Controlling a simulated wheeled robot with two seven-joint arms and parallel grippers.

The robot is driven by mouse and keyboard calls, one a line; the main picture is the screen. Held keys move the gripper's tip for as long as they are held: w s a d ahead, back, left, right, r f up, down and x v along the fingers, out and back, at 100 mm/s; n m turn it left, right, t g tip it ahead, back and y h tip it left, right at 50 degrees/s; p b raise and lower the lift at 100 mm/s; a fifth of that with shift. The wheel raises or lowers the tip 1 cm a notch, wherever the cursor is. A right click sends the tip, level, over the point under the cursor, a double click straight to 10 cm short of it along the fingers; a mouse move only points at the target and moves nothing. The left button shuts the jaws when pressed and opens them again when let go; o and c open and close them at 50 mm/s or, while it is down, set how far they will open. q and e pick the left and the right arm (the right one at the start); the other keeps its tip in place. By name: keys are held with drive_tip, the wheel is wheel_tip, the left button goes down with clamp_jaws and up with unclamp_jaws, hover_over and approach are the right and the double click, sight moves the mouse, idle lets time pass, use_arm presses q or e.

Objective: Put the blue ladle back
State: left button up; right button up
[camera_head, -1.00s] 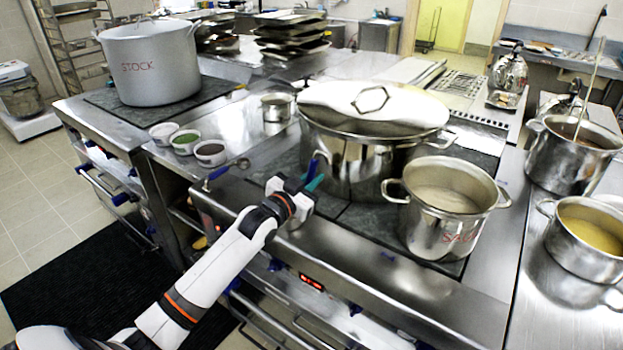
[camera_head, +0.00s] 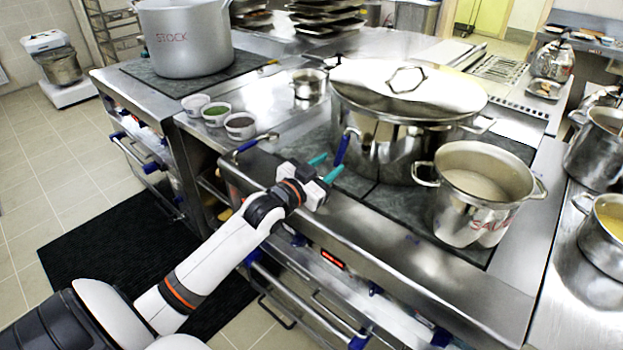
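A blue handle (camera_head: 342,150) stands nearly upright in front of the large lidded pot (camera_head: 385,140), with a curved metal end at its top; the rest of it is hidden. A second blue-handled metal utensil (camera_head: 246,146) lies at the counter's front edge, left of the pot. I cannot tell which of the two is the blue ladle. My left gripper (camera_head: 326,167) is open, its two teal fingertips apart, just left of and below the upright blue handle. I see nothing held between the fingers. My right gripper is not in view.
The SALT-like labelled pot (camera_head: 478,205) stands right of the large pot. The STOCK pot (camera_head: 185,40) is at the back left. Three small bowls (camera_head: 215,115) and a small metal pot (camera_head: 308,84) stand on the counter. More pots (camera_head: 597,150) are at the right edge.

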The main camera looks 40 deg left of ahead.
use_arm(q)
drive_tip(key=s, duration=0.6)
drive_tip(key=shift+s+a+b, duration=0.2)
drive_tip(key=shift+s+b, duration=0.05)
drive_tip(key=shift+b, duration=0.1)
